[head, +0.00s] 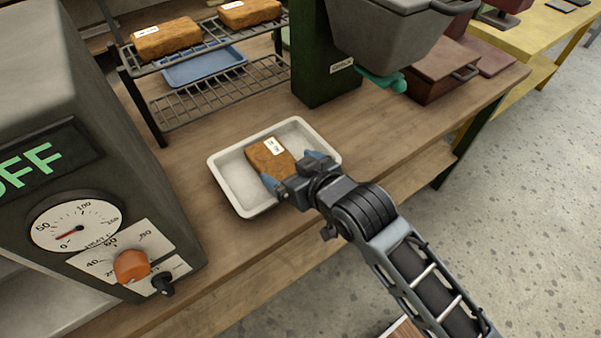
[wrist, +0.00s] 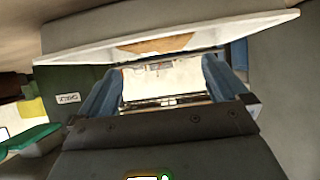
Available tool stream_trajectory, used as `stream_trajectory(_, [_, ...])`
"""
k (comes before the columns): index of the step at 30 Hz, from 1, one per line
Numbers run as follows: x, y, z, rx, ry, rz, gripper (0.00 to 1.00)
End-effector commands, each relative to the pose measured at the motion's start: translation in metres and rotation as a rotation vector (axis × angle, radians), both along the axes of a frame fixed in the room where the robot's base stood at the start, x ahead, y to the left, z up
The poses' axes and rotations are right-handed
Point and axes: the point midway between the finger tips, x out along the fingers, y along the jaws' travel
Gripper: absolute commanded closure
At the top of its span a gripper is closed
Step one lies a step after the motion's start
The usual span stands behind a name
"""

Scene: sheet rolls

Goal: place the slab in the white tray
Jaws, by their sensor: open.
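The brown slab (head: 265,162), with a white label, lies in the white tray (head: 238,198) on the wooden bench. My gripper (head: 292,171) is open at the slab's near right end, over the tray's right part, with its blue fingers spread apart. In the wrist view, my gripper (wrist: 163,68) shows a clear gap between its fingers. The slab (wrist: 150,43) shows there as a brown strip past the rim of the white tray (wrist: 235,35). Whether any finger touches the slab, I cannot tell.
A wire rack (head: 222,92) behind the tray holds two similar labelled slabs above and a blue tray (head: 205,66). A grey machine (head: 60,130) with a dial and an OFF display stands at left. A green machine (head: 318,60) stands behind. Bare bench lies around the tray.

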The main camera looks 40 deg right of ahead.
Motion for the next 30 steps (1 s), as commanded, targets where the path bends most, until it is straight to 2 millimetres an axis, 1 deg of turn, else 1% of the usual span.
stream_trajectory(1, [-0.009, 0.000, 0.004, 0.000, 0.000, 0.000, 0.00])
stream_trajectory(3, [-0.018, 0.000, 0.008, 0.000, 0.001, 0.000, 0.00])
stream_trajectory(6, [-0.027, 0.000, 0.014, 0.000, 0.000, 0.001, 0.00])
stream_trajectory(12, [-0.034, 0.000, 0.018, 0.001, 0.001, 0.000, 0.00])
stream_trajectory(17, [-0.034, 0.000, 0.019, 0.001, 0.000, 0.000, 0.00])
stream_trajectory(20, [-0.039, 0.000, 0.017, 0.000, -0.001, 0.000, 0.00])
stream_trajectory(23, [-0.059, -0.002, 0.011, -0.004, -0.008, 0.003, 0.00])
stream_trajectory(26, [-0.092, -0.004, 0.006, -0.008, -0.027, 0.008, 0.00])
stream_trajectory(27, [-0.108, -0.005, 0.005, -0.009, -0.035, 0.010, 0.00])
stream_trajectory(29, [-0.132, -0.005, 0.005, -0.011, -0.051, 0.013, 0.00])
stream_trajectory(30, [-0.148, -0.005, 0.006, -0.011, -0.063, 0.015, 0.00])
